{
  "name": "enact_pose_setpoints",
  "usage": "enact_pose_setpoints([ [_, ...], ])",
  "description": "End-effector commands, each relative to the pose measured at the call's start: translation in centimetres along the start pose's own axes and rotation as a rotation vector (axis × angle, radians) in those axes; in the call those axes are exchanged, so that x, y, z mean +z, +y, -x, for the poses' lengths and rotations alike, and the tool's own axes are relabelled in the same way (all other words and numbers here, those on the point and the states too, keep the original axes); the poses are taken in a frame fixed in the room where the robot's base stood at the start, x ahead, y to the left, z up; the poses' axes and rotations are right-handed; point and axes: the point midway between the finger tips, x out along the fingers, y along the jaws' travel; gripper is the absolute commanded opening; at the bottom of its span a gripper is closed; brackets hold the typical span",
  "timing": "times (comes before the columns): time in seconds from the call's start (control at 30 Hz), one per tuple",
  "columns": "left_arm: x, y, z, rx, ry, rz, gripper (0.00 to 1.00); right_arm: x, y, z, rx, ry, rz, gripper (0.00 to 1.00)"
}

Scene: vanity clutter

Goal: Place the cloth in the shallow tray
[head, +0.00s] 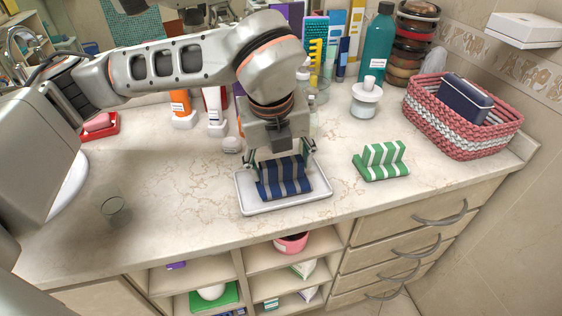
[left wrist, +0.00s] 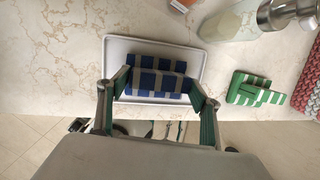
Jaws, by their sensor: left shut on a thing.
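A folded blue cloth with grey stripes (head: 285,182) is over the white shallow tray (head: 244,207), inside its outline in the head view. In the left wrist view the cloth (left wrist: 155,82) also lies within the rim of the tray (left wrist: 112,52). I cannot tell whether the cloth touches the tray floor. My left gripper (head: 281,164) points down from above and is shut on the cloth, a finger at each side. Its fingers also show in the left wrist view (left wrist: 157,86). My right gripper is not in view.
A folded green and white striped cloth (head: 383,163) lies right of the tray. A pink and white basket (head: 462,133) stands farther right. A clear glass (head: 114,210) is at left. The counter's front edge is close before the tray.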

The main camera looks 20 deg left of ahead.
Motion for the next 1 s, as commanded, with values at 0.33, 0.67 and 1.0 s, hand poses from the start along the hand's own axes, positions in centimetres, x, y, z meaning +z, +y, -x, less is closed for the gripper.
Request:
enact_pose_setpoints([
  [0.33,0.0,0.0,-0.1,0.0,-0.001,0.0,0.81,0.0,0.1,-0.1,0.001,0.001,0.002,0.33],
  [0.67,0.0,0.0,-0.1,0.0,-0.001,0.0,0.81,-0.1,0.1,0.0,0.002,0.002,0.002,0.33],
  [1.0,0.2,-0.1,4.4,-0.005,-0.006,0.0,0.81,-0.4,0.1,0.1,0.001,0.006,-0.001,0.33],
])
